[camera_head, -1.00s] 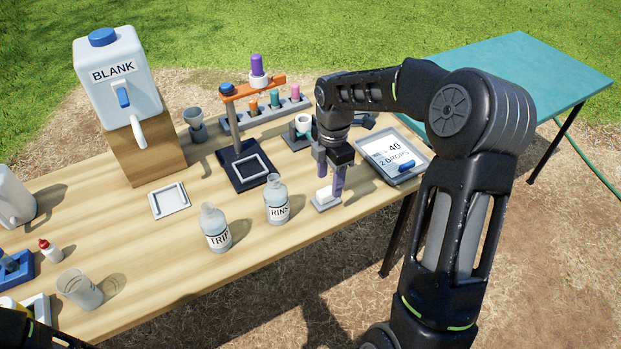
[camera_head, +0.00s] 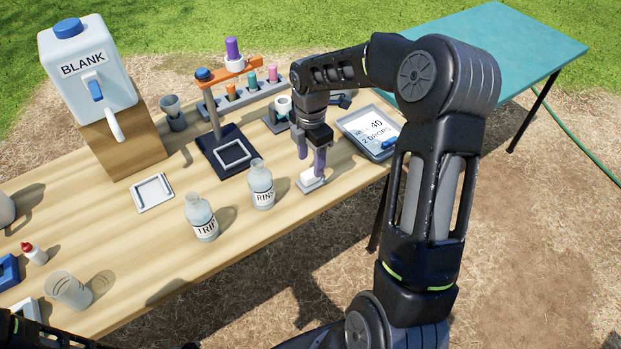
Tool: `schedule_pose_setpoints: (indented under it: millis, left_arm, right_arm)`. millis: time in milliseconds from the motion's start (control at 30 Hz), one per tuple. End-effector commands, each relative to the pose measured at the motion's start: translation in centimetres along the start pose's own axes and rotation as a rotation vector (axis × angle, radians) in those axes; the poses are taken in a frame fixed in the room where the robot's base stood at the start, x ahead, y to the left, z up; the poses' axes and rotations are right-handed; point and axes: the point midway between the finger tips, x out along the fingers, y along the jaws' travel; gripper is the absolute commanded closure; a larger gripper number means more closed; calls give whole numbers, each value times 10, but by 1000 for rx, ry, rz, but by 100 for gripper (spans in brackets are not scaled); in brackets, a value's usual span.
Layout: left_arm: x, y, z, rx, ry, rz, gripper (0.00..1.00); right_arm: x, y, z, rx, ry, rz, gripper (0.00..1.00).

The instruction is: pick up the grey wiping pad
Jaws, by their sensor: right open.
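A small pale block on a flat grey base, which looks like the grey wiping pad (camera_head: 309,179), lies near the table's front edge, right of the RINSE bottle. My right gripper (camera_head: 311,163) points down over it with its purple fingers apart. One finger is at the pad's right side in the picture, partly in front of it; the other is behind it. I cannot tell whether either finger touches the pad. The pad rests on the table. My left gripper is out of view; only a dark bit of my arm shows at the bottom left.
The RINSE bottle (camera_head: 262,186) stands close left of the pad, with the TRIP bottle (camera_head: 202,219) beyond it. A tray with a written sheet (camera_head: 366,134) lies to the right. A stand with an orange arm (camera_head: 229,70) is behind. The teal table (camera_head: 505,45) is clear.

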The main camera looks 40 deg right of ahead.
Motion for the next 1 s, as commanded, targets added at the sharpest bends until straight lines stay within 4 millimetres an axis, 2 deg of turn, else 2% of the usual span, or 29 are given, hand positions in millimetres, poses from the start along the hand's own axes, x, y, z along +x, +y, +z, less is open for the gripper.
schedule_pose_setpoints:
  millis: [167, 400, 500, 1000]
  left_arm:
    - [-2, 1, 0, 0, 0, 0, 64]
    - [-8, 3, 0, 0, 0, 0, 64]
    - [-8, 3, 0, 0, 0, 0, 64]
    - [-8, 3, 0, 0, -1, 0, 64]
  right_arm:
    - [7, -1, 0, 0, 1, -2, 47]
    - [42, -2, -2, 0, 2, -3, 47]
    - [50, -2, -2, 1, 1, -2, 47]
    - [52, -2, -2, 1, 0, 0, 47]
